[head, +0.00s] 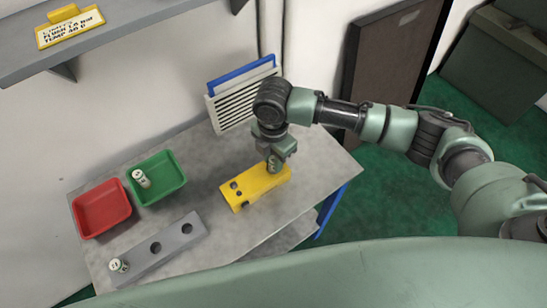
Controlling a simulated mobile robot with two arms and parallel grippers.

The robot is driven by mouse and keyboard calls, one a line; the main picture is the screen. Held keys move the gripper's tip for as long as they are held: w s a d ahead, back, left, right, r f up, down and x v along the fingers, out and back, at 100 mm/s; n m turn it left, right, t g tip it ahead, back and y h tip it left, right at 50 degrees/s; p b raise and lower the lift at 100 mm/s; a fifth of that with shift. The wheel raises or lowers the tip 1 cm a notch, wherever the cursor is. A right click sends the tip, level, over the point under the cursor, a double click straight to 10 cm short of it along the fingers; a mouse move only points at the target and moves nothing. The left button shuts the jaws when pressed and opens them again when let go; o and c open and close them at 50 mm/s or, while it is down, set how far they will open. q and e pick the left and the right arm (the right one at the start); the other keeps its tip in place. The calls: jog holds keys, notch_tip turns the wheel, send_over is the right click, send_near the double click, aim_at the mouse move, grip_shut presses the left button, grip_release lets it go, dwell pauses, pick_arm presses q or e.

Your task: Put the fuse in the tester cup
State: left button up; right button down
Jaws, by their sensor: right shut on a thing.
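My right gripper (273,166) points down at the right part of a yellow block (256,187) with several dark holes near its left end. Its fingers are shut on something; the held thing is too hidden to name. One white cylinder, which looks like a fuse (140,178), stands in a green tray (163,175). Another white cylinder (118,265) stands at the left end of a grey bar (176,245), whose two other visible holes look empty. I cannot tell which hole or part is the tester cup. My left gripper is out of view.
A red tray (101,211), seemingly empty, sits left of the green one on the grey table (205,172). A white slatted rack with a blue bar (240,100) stands at the back. A shelf (130,22) with a yellow-framed label hangs at upper left. Table between the trays and yellow block is clear.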

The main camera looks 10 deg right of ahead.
jog(key=c, duration=1.2)
grip_release()
jog(key=shift+f, duration=0.1)
notch_tip(320, 180, up, 12)
jog(key=shift+r+b, duration=0.15)
jog(key=shift+b, duration=0.95)
